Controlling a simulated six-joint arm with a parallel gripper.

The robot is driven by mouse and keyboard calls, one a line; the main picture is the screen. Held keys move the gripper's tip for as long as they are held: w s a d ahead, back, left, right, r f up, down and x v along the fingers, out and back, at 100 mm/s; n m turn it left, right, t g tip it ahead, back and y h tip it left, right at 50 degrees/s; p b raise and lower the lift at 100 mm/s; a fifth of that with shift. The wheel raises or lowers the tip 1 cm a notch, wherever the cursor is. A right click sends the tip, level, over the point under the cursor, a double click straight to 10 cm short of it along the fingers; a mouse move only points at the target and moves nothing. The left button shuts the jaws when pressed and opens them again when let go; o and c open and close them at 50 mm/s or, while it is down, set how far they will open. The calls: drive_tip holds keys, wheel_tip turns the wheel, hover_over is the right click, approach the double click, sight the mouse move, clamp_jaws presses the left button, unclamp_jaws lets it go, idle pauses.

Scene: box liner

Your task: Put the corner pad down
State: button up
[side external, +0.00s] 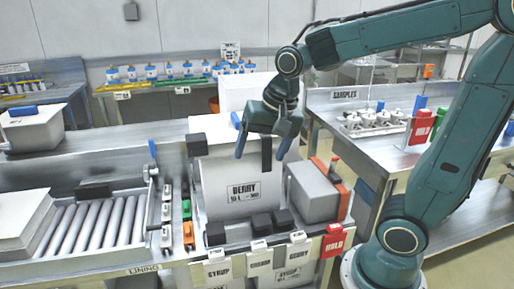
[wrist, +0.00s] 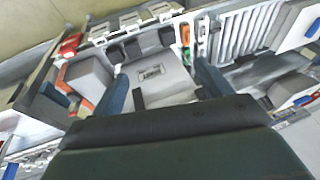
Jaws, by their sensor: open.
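My gripper (side external: 260,157) is open above the back right part of a pale box labelled DERBY (side external: 218,201). Its two blue fingers are spread apart. A dark upright piece, which looks like a corner pad (side external: 266,156), shows between the fingers at the box's top; I cannot tell whether it touches them. Another black corner pad (side external: 196,145) sits at the box's upper left corner. Several black pads (side external: 215,233) stand in a row in front of the box. In the wrist view the box (wrist: 160,88) lies between the fingers, and the gripper's dark body hides the near part.
A grey block (side external: 313,194) stands right of the box, beside an orange piece (side external: 346,200). A roller conveyor (side external: 95,225) is at left. Labelled bins (side external: 217,272) and a red HOLD tag (side external: 334,241) line the front edge. A samples bench (side external: 345,150) stands behind at right.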

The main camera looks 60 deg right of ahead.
drive_tip(key=s+a+r+n+t, duration=0.1)
drive_tip(key=s+n, duration=0.8)
drive_tip(key=s, duration=0.3)
drive_tip(key=shift+s+a+r+t, duration=0.2)
drive_tip(key=shift+a+r+t, duration=0.15)
drive_tip(key=shift+t, duration=0.05)
